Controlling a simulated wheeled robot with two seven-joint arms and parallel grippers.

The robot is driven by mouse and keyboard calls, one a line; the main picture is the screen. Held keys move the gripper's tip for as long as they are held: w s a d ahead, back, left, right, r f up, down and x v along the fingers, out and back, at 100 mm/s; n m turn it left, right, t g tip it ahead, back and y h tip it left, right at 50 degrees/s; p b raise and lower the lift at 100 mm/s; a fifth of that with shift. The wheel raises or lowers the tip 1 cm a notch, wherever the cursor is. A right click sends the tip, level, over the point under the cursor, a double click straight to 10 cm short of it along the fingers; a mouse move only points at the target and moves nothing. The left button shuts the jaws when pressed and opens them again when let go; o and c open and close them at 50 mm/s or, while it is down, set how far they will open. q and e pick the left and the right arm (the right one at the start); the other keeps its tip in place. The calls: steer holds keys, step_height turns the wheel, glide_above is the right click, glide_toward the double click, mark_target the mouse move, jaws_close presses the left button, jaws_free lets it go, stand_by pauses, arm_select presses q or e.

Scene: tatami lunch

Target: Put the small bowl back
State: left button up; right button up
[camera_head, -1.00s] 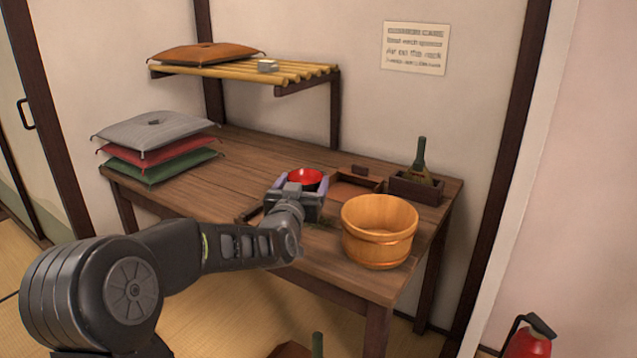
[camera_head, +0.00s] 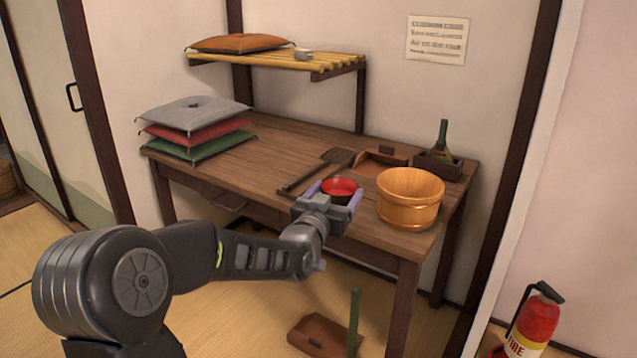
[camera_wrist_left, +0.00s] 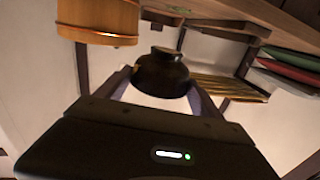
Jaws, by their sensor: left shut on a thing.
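The small bowl (camera_head: 340,187) is dark outside and red inside. My left gripper (camera_head: 334,193) is shut on it, with a pale purple finger on each side. The bowl is upright in the head view, at the table's front edge, left of the wooden tub. In the left wrist view the bowl (camera_wrist_left: 160,75) shows its dark outside and foot between the fingers of the gripper (camera_wrist_left: 163,92); this view is turned over. Whether the bowl is clear of the table (camera_head: 262,160) is hard to tell. My right gripper does not show.
A wooden tub (camera_head: 409,200) stands close right of the bowl. Stacked cushions (camera_head: 195,130) fill the left end. A long-handled dustpan (camera_head: 318,335) is on the floor.

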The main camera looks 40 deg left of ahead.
arm_select(q)
steer(key=s+d+f+m+h, duration=0.1)
steer(key=d+f+m+h, duration=0.1)
steer(key=d, duration=0.5)
steer(key=s+d+f+m+h, duration=0.1)
steer(key=d+f+m+h, duration=0.1)
steer(key=d+f+h, duration=0.2)
steer(key=s+d+f+m+h, duration=0.2)
steer(key=d+h, duration=0.1)
steer(key=d, duration=0.7)
steer(key=shift+d+f+h, duration=0.25)
steer(key=shift+f+h, duration=0.05)
steer(key=shift+f, duration=0.1)
steer(key=shift+w+d, duration=0.1)
